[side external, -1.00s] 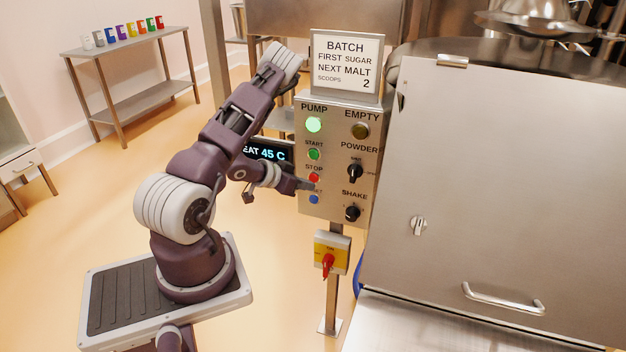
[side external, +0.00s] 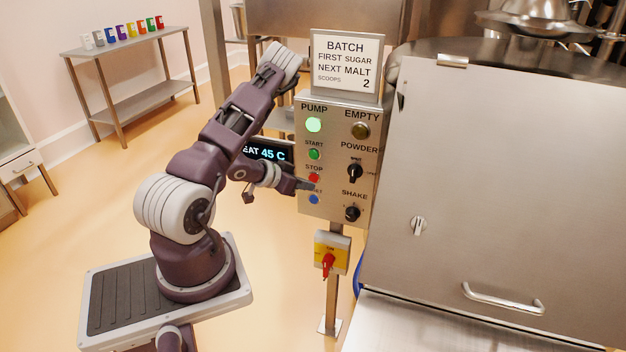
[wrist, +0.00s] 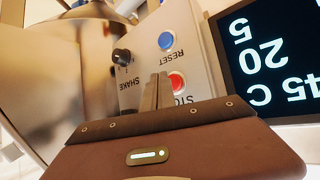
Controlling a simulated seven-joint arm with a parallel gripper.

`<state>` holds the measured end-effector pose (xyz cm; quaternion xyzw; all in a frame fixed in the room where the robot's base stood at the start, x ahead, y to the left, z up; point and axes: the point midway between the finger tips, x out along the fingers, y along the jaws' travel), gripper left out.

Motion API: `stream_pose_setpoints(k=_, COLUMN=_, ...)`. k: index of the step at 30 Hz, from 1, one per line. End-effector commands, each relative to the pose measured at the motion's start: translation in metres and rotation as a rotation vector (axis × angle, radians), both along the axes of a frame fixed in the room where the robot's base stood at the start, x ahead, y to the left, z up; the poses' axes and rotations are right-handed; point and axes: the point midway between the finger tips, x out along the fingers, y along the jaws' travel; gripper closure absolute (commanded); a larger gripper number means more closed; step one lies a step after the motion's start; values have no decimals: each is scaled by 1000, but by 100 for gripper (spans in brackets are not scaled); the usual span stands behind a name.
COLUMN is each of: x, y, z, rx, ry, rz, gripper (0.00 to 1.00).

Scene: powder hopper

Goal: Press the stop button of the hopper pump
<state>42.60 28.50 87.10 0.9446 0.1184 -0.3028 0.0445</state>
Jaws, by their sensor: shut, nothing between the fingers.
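The red stop button (side external: 314,177) is on the front of the hopper's control panel (side external: 338,206), below the green start button (side external: 314,154) and above the blue reset button (side external: 313,199). The pump lamp (side external: 314,125) glows green. My gripper (side external: 308,186) is shut and empty, its fingertips at the panel's left side near the stop button. In the upside-down wrist view, the closed fingers (wrist: 159,84) are just left of the red stop button (wrist: 177,81), overlapping its edge. I cannot tell whether they touch it.
The shake knob (side external: 352,213) and powder knob (side external: 355,172) sit to the right on the panel. A red switch on a yellow box (side external: 328,262) hangs below. A dark temperature display (side external: 270,151) stands behind my arm. The hopper cabinet (side external: 480,180) fills the right.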

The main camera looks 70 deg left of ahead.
Motion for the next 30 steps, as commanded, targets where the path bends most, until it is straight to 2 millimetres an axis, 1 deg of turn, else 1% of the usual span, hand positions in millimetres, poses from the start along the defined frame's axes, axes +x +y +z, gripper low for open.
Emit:
stream_pose_setpoints(k=9, x=6, y=6, z=0, rx=0, ry=0, rz=0, gripper=100)
stream_pose_setpoints(k=30, x=9, y=9, z=0, rx=0, ry=0, rz=0, gripper=100)
